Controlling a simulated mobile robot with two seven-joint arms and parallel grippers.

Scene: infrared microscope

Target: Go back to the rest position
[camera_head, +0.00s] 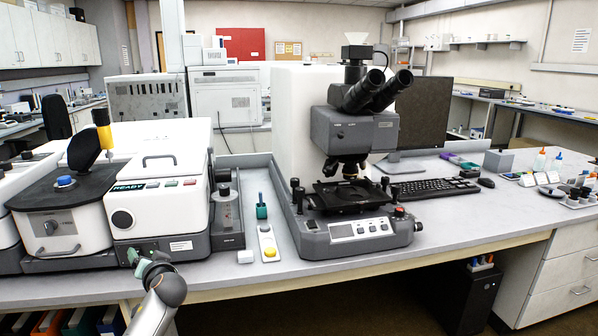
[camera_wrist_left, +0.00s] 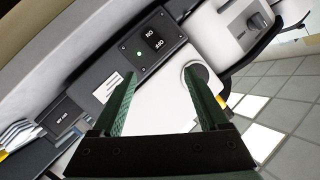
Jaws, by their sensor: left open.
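My left gripper (camera_head: 147,260) is low in the head view, in front of the white machine with the green READY sign (camera_head: 165,205). In the left wrist view its two green fingers (camera_wrist_left: 167,108) are apart with nothing held between them. I cannot tell whether the fingertips touch the machine. My right gripper shows in neither view.
The microscope (camera_head: 355,150) stands mid-bench, with a keyboard (camera_head: 430,188) to its right. A narrow strip with a yellow button (camera_head: 269,252) lies between machine and microscope. The bench's front edge (camera_head: 400,262) runs near my left arm. The floor in front is open.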

